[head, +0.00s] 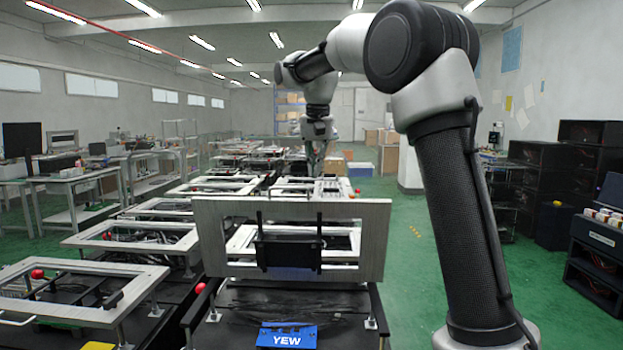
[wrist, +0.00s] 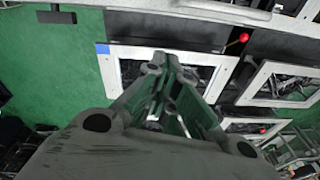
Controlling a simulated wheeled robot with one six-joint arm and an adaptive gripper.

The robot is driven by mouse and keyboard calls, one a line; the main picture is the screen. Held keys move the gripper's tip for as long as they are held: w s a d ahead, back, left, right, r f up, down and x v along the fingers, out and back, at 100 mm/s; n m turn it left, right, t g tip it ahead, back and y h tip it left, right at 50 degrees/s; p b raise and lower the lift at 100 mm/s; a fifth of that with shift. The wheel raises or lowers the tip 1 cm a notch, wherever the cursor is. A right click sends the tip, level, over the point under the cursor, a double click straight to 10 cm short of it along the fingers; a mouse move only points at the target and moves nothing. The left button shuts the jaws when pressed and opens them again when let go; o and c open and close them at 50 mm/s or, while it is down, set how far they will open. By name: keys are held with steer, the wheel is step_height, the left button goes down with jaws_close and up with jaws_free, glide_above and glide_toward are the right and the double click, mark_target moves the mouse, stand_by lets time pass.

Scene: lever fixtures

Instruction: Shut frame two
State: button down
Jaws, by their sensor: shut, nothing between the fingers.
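A grey rectangular frame (head: 345,212) stands raised, nearly upright, on the nearest fixture in the head view, with a black bracket across its opening. A blue plate reading YEW (head: 287,337) lies in front of it. No number two is readable on any frame. My gripper (head: 318,152) is beyond the raised frame, above the farther fixtures, and pointing down. In the wrist view my gripper (wrist: 168,62) is shut and empty, over a pale flat frame (wrist: 165,55) with a blue corner. Whether it touches anything cannot be told.
Flat-lying frames (head: 110,243) fill the row at left, with more farther back. Red balls show beside the fixtures, one at the near left (head: 200,288) and one in the wrist view (wrist: 243,37). Green floor (head: 420,240) is open at right, before dark racks (head: 545,165).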

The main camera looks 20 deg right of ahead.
steer(key=shift+s+a+f, duration=0.5)
steer(key=shift+s+f, duration=0.1)
steer(key=shift+s, duration=0.15)
steer(key=shift+s+a+f, duration=0.5)
steer(key=shift+s+f, duration=0.05)
steer(key=shift+s, duration=0.2)
